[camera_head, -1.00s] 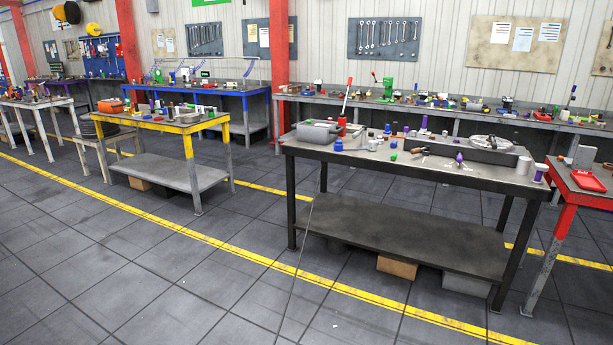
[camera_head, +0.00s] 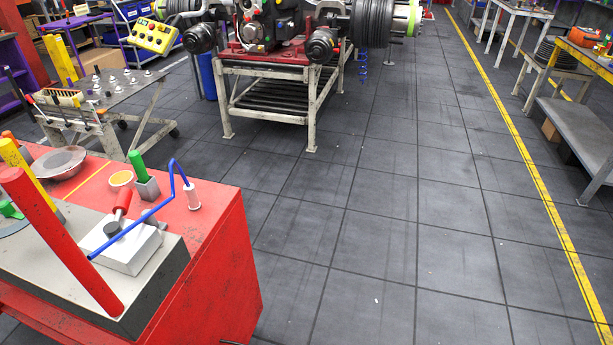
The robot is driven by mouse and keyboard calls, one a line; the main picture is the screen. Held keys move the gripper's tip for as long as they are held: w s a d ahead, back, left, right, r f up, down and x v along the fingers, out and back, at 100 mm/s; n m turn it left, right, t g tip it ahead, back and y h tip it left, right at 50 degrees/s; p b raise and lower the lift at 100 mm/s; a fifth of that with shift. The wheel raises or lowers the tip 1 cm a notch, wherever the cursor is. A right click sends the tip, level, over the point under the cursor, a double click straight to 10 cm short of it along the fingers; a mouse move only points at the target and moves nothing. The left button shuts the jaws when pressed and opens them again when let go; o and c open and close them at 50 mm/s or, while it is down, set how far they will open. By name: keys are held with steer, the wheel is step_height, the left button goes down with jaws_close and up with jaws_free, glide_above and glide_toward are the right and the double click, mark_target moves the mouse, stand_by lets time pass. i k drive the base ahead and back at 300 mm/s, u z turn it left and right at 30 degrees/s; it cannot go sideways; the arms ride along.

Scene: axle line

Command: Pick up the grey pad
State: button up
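I cannot make out a clear grey pad. On the red cabinet (camera_head: 225,262) at the lower left, a large dark grey block (camera_head: 170,285) carries a pale grey box (camera_head: 130,254). A red-handled tool (camera_head: 121,206) stands on the box. A small grey block with a green handle (camera_head: 142,172) stands behind it. I cannot tell whether any of these grey things is the pad. My gripper is not in view.
A bent blue rod (camera_head: 140,228) and thick red bar (camera_head: 62,242) rise over the cabinet. A white-framed stand (camera_head: 268,88) holds an axle assembly behind. A grey cart (camera_head: 112,92) stands left.

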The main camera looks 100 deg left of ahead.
mark_target(151, 220)
steer(key=u, duration=2.8)
steer(key=i, duration=3.05)
steer(key=u, duration=4.7)
steer(key=i, duration=0.5)
